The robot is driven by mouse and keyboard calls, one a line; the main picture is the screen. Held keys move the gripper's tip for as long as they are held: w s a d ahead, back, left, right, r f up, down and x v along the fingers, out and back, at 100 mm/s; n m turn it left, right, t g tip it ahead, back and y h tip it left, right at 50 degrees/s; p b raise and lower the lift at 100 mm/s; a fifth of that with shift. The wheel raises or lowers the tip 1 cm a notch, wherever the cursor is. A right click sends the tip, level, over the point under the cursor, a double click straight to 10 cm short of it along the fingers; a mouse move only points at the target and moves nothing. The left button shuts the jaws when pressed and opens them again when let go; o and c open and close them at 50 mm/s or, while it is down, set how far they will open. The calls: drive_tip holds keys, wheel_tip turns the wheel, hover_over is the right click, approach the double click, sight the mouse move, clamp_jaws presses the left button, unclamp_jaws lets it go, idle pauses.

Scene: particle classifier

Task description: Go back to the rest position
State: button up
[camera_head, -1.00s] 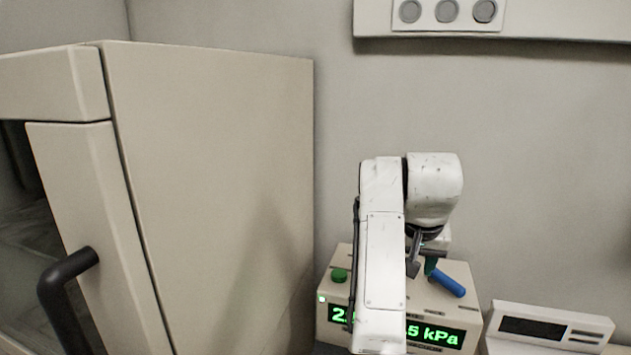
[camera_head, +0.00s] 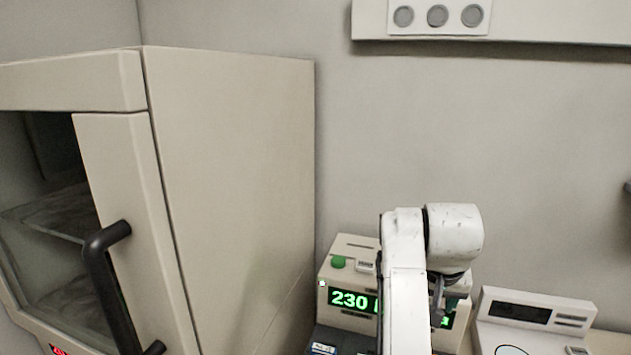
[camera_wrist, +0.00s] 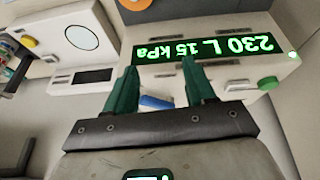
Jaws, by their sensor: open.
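My white arm with my gripper (camera_head: 440,300) stands in front of the beige pump box (camera_head: 345,250) in the head view. The arm hides part of the box's green display, which shows 230 at its left. In the wrist view my gripper (camera_wrist: 158,85) has two green fingers spread apart with nothing between their tips. The beige box (camera_wrist: 220,70) lies past the fingers, and its display (camera_wrist: 205,47) reads 230 L 15 kPa upside down. A blue handle (camera_wrist: 156,102) shows between the fingers, lower down; I cannot tell whether a finger touches it.
A large beige cabinet (camera_head: 230,180) with a black door handle (camera_head: 110,280) stands at the left. A white scale-like device (camera_head: 535,310) sits right of the box. A panel with sockets (camera_head: 437,17) is on the wall above. The wall area above my arm is clear.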

drive_tip(key=s+d+f, duration=0.7)
drive_tip(key=s+f, duration=0.3)
drive_tip(key=f, duration=0.3)
drive_tip(key=s+f, duration=0.3)
drive_tip(key=s, duration=0.4)
drive_tip(key=s+f+n+g, duration=0.1)
drive_tip(key=s+f, duration=0.3)
drive_tip(key=s, duration=0.3)
drive_tip(key=s+d+f+n+g, duration=0.1)
drive_tip(key=s+f, duration=0.3)
drive_tip(key=s, duration=0.3)
drive_tip(key=shift+d, duration=0.1)
drive_tip(key=s+a+f+g+y, duration=0.1)
drive_tip(key=s+a, duration=0.2)
drive_tip(key=s, duration=0.8)
drive_tip(key=shift+f+y, duration=0.3)
drive_tip(key=shift+f, duration=0.05)
idle(3.1)
